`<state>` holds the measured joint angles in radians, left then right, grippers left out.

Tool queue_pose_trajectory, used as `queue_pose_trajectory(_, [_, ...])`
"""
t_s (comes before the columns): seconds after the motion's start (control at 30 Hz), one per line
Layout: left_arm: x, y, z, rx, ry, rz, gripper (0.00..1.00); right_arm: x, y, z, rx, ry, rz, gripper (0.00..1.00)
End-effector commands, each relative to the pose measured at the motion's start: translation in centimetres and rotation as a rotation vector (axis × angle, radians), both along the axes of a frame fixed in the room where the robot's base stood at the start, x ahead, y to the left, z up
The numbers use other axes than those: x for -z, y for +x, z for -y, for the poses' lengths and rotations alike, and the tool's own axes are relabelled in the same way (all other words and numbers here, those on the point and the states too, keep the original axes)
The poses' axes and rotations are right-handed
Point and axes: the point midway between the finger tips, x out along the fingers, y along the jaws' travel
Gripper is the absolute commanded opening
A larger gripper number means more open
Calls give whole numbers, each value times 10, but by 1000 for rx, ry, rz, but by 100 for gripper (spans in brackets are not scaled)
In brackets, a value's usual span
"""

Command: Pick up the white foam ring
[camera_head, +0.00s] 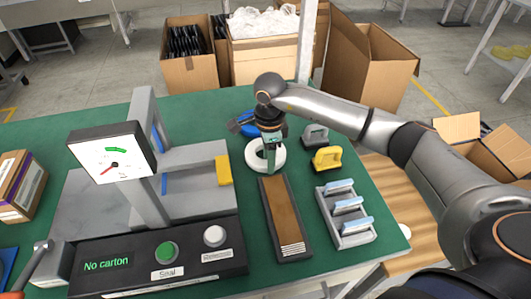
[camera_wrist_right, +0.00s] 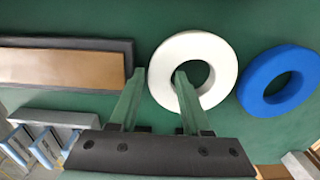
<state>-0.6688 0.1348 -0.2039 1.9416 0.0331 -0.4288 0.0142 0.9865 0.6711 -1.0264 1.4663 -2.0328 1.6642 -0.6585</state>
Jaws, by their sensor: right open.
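The white foam ring (camera_head: 251,158) lies flat on the green bench top, behind the long brown-topped tray. It also shows whole, apart from the part a finger covers, in the right wrist view (camera_wrist_right: 215,57). My right gripper (camera_head: 270,160) points down at the ring. In the wrist view its open fingers (camera_wrist_right: 158,82) are apart with nothing between them but the ring's near wall: one finger overlaps the hole, the other is outside the rim. I cannot tell how far the tips are above the bench. My left gripper is not in view.
A blue ring (camera_wrist_right: 250,91) lies beside the white one. The tray (camera_head: 281,215), a yellow-handled block (camera_head: 326,158), a dark grey block (camera_head: 315,136) and a rack with light blue pieces (camera_head: 347,215) stand nearby. A sealing machine (camera_head: 150,262) fills the left.

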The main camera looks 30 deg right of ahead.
Motion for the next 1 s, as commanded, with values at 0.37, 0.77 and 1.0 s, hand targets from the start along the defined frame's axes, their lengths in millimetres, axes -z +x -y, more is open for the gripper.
queue_pose_trajectory(0.37, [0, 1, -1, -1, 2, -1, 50, 1, 0, 0, 0, 0, 1, 31])
queue_pose_trajectory(0.77, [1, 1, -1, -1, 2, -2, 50, 1, 0, 0, 0, 0, 1, 0])
queue_pose_trajectory(1.0, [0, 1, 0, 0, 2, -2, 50, 1, 0, 0, 0, 0, 1, 0])
